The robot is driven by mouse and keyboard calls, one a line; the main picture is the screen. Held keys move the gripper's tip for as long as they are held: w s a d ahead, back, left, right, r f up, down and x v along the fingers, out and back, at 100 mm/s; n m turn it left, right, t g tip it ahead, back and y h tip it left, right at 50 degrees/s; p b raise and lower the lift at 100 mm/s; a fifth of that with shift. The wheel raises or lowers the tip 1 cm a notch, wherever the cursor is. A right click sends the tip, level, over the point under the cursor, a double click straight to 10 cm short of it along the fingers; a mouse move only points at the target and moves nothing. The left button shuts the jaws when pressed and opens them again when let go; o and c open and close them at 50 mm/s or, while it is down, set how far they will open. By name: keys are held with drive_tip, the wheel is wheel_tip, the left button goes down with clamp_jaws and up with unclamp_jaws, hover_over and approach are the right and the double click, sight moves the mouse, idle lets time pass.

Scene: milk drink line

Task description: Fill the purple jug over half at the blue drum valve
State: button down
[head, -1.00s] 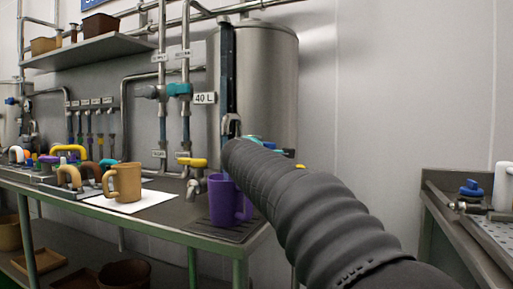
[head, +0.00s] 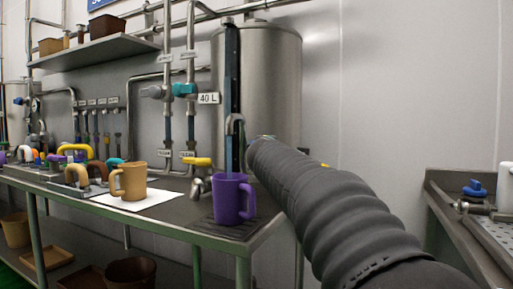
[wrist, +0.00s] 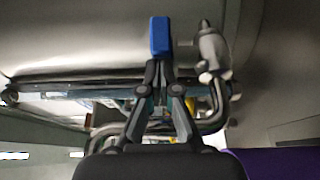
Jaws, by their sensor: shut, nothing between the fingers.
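The purple jug (head: 228,204) stands upright on a dark mat (head: 208,228) at the table's right end, its handle to the right. Its fill level cannot be seen. A purple surface (wrist: 275,164), probably the jug, shows at the bottom right of the wrist view. The steel drum (head: 275,90), labelled 40 L, stands behind. In the wrist view my gripper (wrist: 160,64) is shut and empty. A blue block (wrist: 160,36), possibly the valve handle, lies just past its tips; contact cannot be told. A metal fitting (wrist: 212,52) is to its right. The arm hides my gripper in the head view.
A tan mug (head: 130,182) stands on a white sheet (head: 160,198) left of the jug. A yellow valve handle (head: 197,162) and pipes are behind the table. Another counter (head: 450,190) with a blue-handled valve (head: 474,188) is at the right.

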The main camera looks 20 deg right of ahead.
drive_tip(key=shift+w+d, duration=0.15)
drive_tip(key=shift+d, duration=0.65)
drive_tip(key=shift+w+d, duration=0.1)
drive_tip(key=shift+d, duration=0.85)
drive_tip(key=shift+s, duration=0.1)
